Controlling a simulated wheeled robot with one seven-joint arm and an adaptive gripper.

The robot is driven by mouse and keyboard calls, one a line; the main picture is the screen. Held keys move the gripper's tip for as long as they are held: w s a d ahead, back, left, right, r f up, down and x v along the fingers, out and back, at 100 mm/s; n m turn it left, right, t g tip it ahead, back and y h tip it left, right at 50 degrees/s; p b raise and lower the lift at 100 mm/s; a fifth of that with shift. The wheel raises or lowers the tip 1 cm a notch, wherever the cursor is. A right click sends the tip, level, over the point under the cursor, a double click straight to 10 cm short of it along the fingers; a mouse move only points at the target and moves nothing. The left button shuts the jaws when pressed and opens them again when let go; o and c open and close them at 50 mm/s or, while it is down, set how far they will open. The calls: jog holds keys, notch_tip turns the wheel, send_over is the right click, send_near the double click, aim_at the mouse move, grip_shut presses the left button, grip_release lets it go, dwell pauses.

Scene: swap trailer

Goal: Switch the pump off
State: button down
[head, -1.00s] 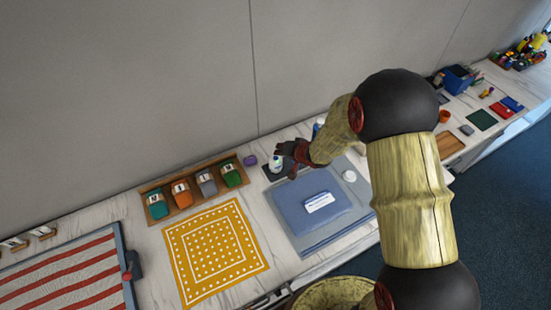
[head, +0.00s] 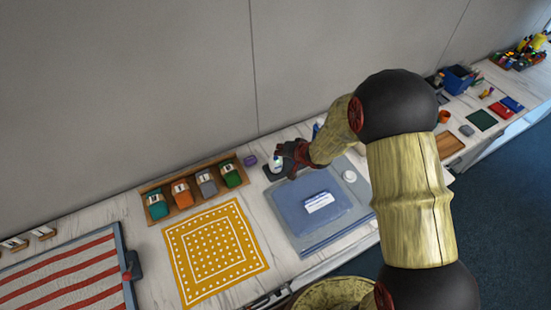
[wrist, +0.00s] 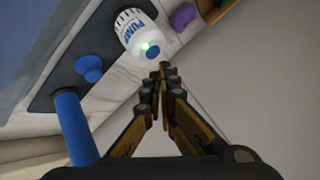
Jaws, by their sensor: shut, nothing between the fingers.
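The pump (wrist: 134,30) is a white rounded body with blue "PUMP" lettering, a blue button (wrist: 153,52) and a lit green light beside the button. In the head view the pump (head: 275,164) stands on a dark mat near the wall, partly beside my gripper (head: 295,154). In the wrist view my gripper (wrist: 164,70) is shut and empty, its fingertips just beside the blue button. I cannot tell whether the fingertips touch it.
A blue knob (wrist: 89,67) and a blue cylinder (wrist: 74,125) stand near the pump. A purple object (head: 250,160) lies to its left, beside a wooden rack (head: 145,188) of several coloured items. A blue folded item (head: 302,225) lies in front.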

aim_at(280, 158)
jog(key=shift+f, duration=0.4)
jog(key=shift+f, duration=0.4)
dwell(0.5)
jog(key=shift+r, duration=0.1)
jog(key=shift+r+p, duration=0.8)
jog(key=shift+p, duration=0.15)
jog(key=shift+r, duration=0.1)
notch_tip(280, 158, up, 6)
jog(key=p, duration=0.6)
